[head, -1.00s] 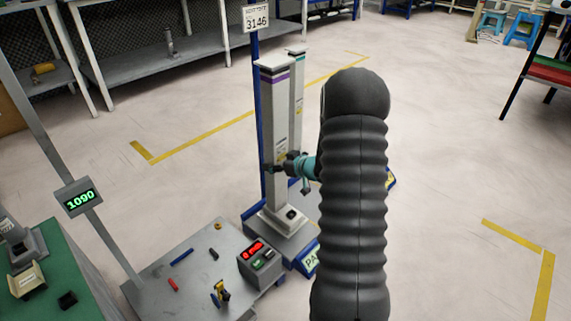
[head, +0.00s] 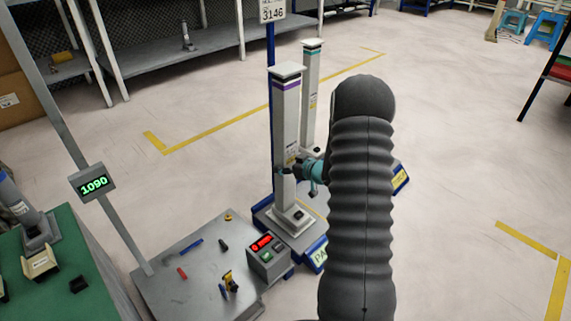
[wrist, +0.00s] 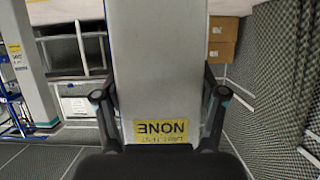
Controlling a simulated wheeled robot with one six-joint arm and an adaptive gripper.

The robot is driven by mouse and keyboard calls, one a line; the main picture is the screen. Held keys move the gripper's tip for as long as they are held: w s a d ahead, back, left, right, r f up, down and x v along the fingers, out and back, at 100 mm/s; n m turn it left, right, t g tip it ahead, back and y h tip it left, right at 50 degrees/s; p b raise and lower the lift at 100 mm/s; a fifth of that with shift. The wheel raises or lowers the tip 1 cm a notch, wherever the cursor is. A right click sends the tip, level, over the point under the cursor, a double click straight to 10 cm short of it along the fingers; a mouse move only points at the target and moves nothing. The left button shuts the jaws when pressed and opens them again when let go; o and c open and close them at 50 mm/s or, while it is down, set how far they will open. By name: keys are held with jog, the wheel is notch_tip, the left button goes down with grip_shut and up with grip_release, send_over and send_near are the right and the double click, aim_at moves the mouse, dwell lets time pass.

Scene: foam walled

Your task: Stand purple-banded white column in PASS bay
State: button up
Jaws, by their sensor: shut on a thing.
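The purple-banded white column (head: 286,130) stands upright in the head view, its square foot (head: 290,218) at or just above the blue-edged grey platform (head: 265,217). I cannot tell whether the foot touches. A sign reading "PA" (head: 319,256), partly hidden by my arm, is on the platform's front. My gripper (head: 288,171) is shut on the column's shaft at mid-height.
A teal-banded column (head: 312,85) stands just behind. A blue post with a sign reading 3146 (head: 272,10) rises beside the columns. A grey table (head: 195,275) with small tools and a red-display box (head: 267,256) is at front left. Open floor (head: 450,130) is on the right.

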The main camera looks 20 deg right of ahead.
jog(key=o, duration=1.8)
jog(key=p+v, duration=0.1)
jog(key=v, duration=1.1)
notch_tip(320, 180, up, 11)
jog(key=a+m+g+h, duration=0.1)
jog(key=h, duration=0.4)
jog(key=s+a+r+m+g+h, duration=0.25)
jog(key=s+a+r, duration=0.3)
jog(key=r, duration=0.35)
jog(key=s+a+g+y, duration=0.1)
jog(key=s+a, duration=0.4)
jog(key=s, duration=0.3)
jog(key=s+a+r+g+y, duration=0.1)
jog(key=s+a, duration=0.4)
jog(key=s, duration=0.3)
jog(key=s+a+r+g+y, duration=0.1)
jog(key=s+a, duration=0.4)
jog(key=s, duration=0.3)
jog(key=shift+s+a+r+m+g, duration=0.15)
jog(key=shift+a+m+g, duration=0.1)
jog(key=shift+a+g, duration=0.15)
